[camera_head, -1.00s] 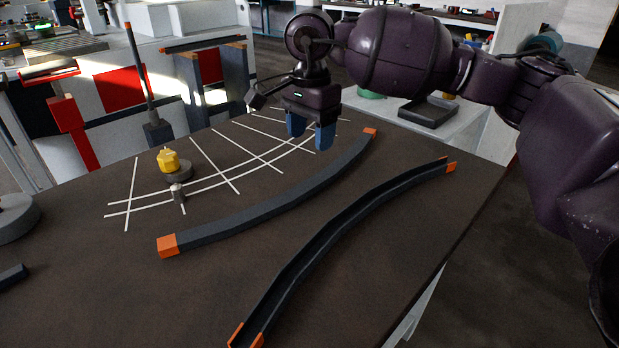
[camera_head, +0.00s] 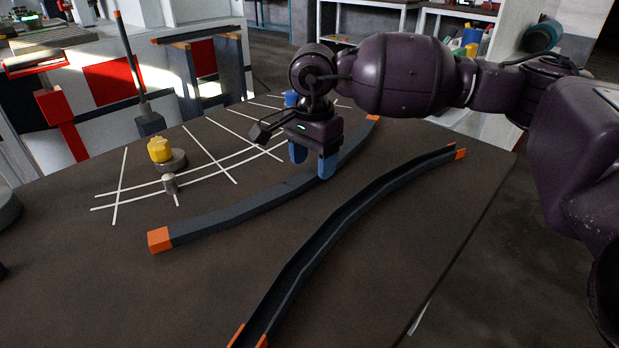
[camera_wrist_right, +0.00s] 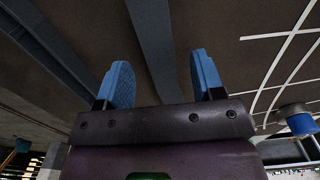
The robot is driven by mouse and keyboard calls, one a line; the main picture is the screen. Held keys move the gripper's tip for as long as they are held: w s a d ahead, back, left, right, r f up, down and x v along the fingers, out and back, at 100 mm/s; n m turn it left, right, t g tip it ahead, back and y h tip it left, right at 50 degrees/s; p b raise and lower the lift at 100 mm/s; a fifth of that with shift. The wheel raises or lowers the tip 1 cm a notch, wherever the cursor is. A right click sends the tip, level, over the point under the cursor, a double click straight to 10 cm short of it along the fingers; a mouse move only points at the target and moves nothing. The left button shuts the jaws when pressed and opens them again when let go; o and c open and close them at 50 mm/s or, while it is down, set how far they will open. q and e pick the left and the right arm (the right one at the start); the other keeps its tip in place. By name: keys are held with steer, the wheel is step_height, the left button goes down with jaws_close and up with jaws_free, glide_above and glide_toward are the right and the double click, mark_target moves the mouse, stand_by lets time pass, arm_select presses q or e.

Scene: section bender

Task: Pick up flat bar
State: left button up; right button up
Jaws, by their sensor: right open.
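The flat bar (camera_head: 235,212) is a long, dark grey, gently curved bar with orange ends, lying on the brown table. My right gripper (camera_head: 312,166) hangs over the far half of the bar with its blue fingers pointing down. It is open and empty. In the right wrist view the bar (camera_wrist_right: 156,45) runs between the two spread fingers (camera_wrist_right: 160,80). The fingertips look close above the bar; I cannot tell whether they reach down beside it. The gripper hides part of the bar in the head view. My left gripper is not in view.
A curved channel section (camera_head: 330,232) with orange ends lies to the right of the bar. A yellow-knobbed piece (camera_head: 161,150) and a small grey post (camera_head: 170,184) stand by the white layout lines at left. The table's right edge is beyond the channel.

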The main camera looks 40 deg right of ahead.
step_height(320, 180, down, 2)
steer(key=shift+f, duration=0.15)
steer(key=shift+r, duration=0.2)
jaws_close()
